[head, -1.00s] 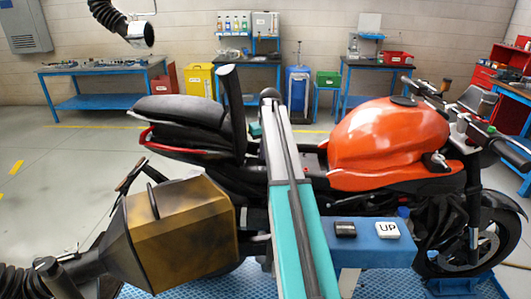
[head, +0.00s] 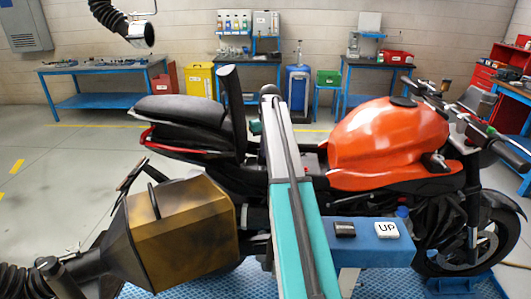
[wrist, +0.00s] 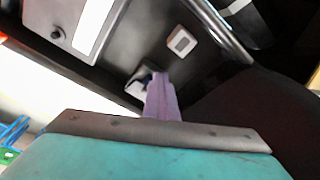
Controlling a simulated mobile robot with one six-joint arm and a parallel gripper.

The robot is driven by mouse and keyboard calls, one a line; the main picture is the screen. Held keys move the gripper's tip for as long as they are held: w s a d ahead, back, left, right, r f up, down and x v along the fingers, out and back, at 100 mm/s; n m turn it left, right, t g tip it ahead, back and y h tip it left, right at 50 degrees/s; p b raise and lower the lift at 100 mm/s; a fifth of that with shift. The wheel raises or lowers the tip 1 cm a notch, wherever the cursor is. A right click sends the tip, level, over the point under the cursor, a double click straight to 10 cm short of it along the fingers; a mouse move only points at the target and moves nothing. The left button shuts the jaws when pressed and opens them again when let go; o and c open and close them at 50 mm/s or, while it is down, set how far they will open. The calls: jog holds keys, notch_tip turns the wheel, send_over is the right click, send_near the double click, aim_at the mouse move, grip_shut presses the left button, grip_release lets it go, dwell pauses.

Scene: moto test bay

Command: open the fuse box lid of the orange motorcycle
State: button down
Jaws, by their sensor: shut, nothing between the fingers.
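I cannot clearly tell the fuse box lid's outline.
A brown-gold exhaust hood (head: 182,232) stands at the front left of the motorcycle. A metal tube (wrist: 215,28) runs beside the panel. Workbenches (head: 100,71) line the back wall; the floor at left is clear.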

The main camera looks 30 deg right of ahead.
jog(key=shift+w+d+r, duration=0.2)
jog(key=shift+w+d, duration=0.15)
jog(key=shift+w+d+f, duration=0.2)
jog(key=shift+w+d, duration=0.05)
jog(key=shift+w, duration=0.15)
jog(key=shift+s+a+r+p, duration=0.1)
jog(key=shift+r+p, duration=0.2)
jog(key=shift+w+d+r, duration=0.3)
jog(key=shift+w+d, duration=0.1)
jog(key=shift+w, duration=0.15)
jog(key=shift+w+d+r+p, duration=0.2)
jog(key=shift+w+d+p, duration=0.2)
jog(key=shift+w, duration=0.2)
jog(key=shift+w+d+r+p, duration=0.2)
jog(key=shift+w+d+p, duration=0.1)
jog(key=shift+w+d, duration=0.25)
dwell(1.4)
jog(key=shift+a+r, duration=0.1)
dwell(0.3)
jog(key=shift+s+a+r+p, duration=0.3)
jog(key=shift+s+r+p, duration=0.15)
jog(key=shift+r, duration=0.35)
jog(key=shift+s+a+r+p, duration=0.35)
jog(key=shift+r+p, duration=0.15)
jog(key=shift+r, duration=0.35)
jog(key=shift+s+a+r+p, duration=0.25)
jog(key=shift+s+r+p, duration=0.2)
jog(key=shift+r, duration=0.35)
